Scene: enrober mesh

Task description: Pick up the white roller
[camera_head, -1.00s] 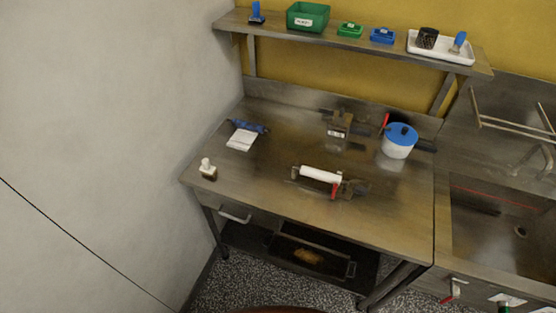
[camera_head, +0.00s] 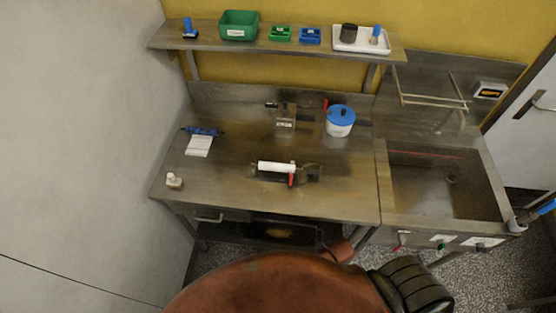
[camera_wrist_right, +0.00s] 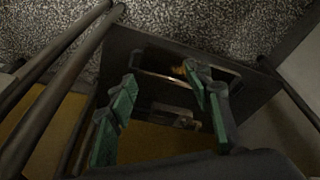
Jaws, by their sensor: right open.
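The white roller (camera_head: 276,167) lies on the steel table (camera_head: 250,205) in the head view, near the table's middle. It rests on or against a dark metal frame, with a red part (camera_head: 291,180) at its right end. My right gripper (camera_wrist_right: 160,100) shows in the right wrist view with its two green-padded fingers spread and nothing between them. That view shows the lower shelf area and the floor, not the roller. Neither gripper shows in the head view, so I cannot tell how far the right one is from the roller.
A white pot with a blue lid (camera_head: 340,120) and a metal device (camera_head: 286,115) stand behind the roller. A white card (camera_head: 198,146) and a small white object (camera_head: 174,181) are at left. A sink (camera_head: 445,185) adjoins at right. A shelf (camera_head: 280,46) hangs above.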

